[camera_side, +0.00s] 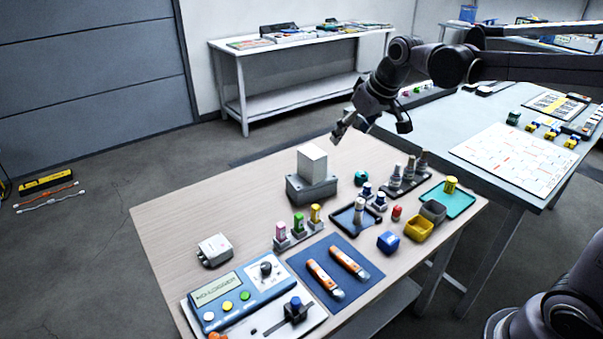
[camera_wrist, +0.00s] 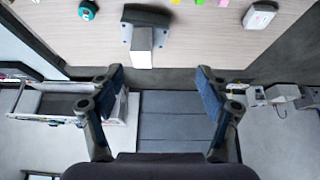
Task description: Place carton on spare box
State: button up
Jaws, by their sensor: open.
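A white carton (camera_side: 312,164) stands upright on a grey box (camera_side: 312,189), which I take to be the spare box, near the far edge of the wooden table. In the wrist view the white carton (camera_wrist: 142,48) and the grey box (camera_wrist: 124,32) show at the top, beyond my fingertips. My gripper (camera_side: 371,129) is open and empty, above and to the right of the carton, clear of it. In the wrist view my gripper (camera_wrist: 160,76) has its two fingers wide apart with nothing between them.
A teal round item (camera_side: 361,178), small bottles (camera_side: 359,210) and a rack of grey-topped bottles (camera_side: 408,175) stand right of the box. Coloured vials (camera_side: 298,222) stand in front. A white device (camera_side: 215,249) lies at left. The table's left far area is bare.

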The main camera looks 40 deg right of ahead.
jog(key=s+a+f, duration=0.1)
jog(key=s+f, duration=0.2)
jog(key=s, duration=0.6)
jog(key=s+a+f+t, duration=0.1)
jog(key=s+f, duration=0.3)
jog(key=s, duration=0.6)
jog(key=shift+s+a+f, duration=0.15)
jog(key=shift+s+a, duration=0.15)
jog(key=shift+a, duration=0.4)
